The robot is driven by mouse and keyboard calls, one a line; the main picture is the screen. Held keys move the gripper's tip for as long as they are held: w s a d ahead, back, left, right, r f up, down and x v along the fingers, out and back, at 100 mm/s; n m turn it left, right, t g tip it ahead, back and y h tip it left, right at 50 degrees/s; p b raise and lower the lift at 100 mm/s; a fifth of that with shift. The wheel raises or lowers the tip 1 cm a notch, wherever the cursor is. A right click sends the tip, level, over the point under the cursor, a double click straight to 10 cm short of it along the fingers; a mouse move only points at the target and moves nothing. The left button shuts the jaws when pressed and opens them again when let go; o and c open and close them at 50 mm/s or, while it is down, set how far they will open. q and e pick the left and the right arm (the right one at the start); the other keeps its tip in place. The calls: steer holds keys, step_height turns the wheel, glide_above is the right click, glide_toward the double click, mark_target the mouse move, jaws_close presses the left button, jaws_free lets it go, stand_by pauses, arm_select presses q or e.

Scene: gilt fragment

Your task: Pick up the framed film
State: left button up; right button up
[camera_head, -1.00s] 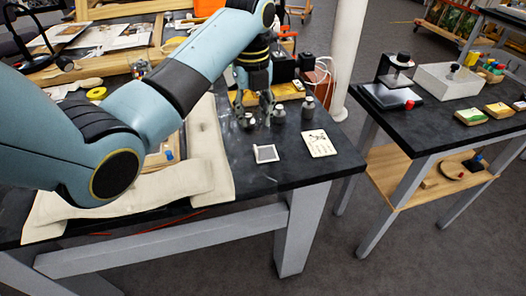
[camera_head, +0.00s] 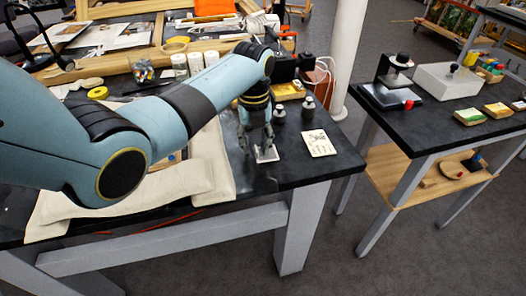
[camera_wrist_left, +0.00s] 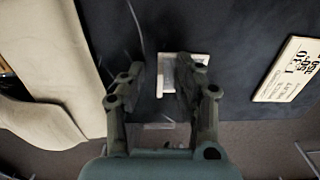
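The framed film (camera_head: 267,154), a small square with a pale frame, lies on the dark tabletop near its front edge. In the left wrist view the framed film (camera_wrist_left: 166,66) shows between and beyond the fingers, partly hidden by the right-hand finger. My left gripper (camera_head: 257,153) points down right over the film in the head view. In the left wrist view the left gripper (camera_wrist_left: 157,85) has its fingers spread apart with a gap between them. I cannot tell whether a fingertip touches the frame. My right gripper is not in view.
A white card with print (camera_head: 319,143) lies right of the film. Small grey bottles (camera_head: 308,108) stand behind it. A cream padded cloth (camera_head: 130,200) lies to the left. The table's front edge is close to the film. A second table (camera_head: 440,125) stands at right.

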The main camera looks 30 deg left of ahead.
arm_select(q)
steer(key=shift+f, duration=0.1)
steer(key=shift+c, duration=0.3)
jaws_close()
